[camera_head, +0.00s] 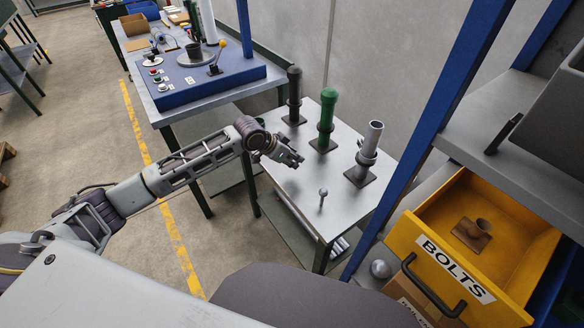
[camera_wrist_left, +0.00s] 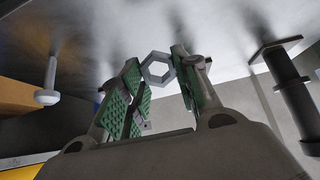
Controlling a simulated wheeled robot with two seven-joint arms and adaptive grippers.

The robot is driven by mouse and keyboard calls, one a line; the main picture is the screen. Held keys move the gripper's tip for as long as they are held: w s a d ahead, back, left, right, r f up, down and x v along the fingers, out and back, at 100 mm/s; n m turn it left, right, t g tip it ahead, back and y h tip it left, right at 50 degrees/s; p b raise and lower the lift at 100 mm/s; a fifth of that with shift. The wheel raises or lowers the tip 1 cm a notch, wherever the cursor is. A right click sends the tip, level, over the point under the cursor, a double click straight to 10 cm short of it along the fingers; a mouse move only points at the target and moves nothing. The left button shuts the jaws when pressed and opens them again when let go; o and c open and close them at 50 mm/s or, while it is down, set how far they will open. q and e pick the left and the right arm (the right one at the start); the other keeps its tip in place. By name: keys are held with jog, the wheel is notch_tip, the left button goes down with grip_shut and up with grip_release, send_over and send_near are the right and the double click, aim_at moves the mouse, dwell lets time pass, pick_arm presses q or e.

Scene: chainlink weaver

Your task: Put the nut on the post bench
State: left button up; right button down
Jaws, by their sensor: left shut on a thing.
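The post bench (camera_head: 290,190) is a grey metal table in the middle of the head view. My left gripper (camera_head: 292,158) reaches in from the left over its left part, near the black post's foot. In the left wrist view the gripper (camera_wrist_left: 157,82) is shut on a grey hexagonal nut (camera_wrist_left: 157,68), held at the fingertips between green pads. The bench top (camera_wrist_left: 210,25) lies close beyond the nut; I cannot tell whether they touch. The nut is too small to make out in the head view. My right gripper is not in view.
Black (camera_head: 293,95), green (camera_head: 326,120) and grey (camera_head: 369,150) posts stand along the bench's far side. A small round-headed pin (camera_head: 322,195) stands nearer the front. An open yellow BOLTS drawer (camera_head: 440,268) and a blue upright (camera_head: 440,110) are at right. The bench's left-front top is clear.

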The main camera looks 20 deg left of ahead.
pick_arm(q)
jog(key=shift+f, duration=2.5)
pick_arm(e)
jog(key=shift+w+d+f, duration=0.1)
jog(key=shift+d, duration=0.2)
pick_arm(q)
jog(key=o, duration=1)
jog(key=shift+f, duration=0.1)
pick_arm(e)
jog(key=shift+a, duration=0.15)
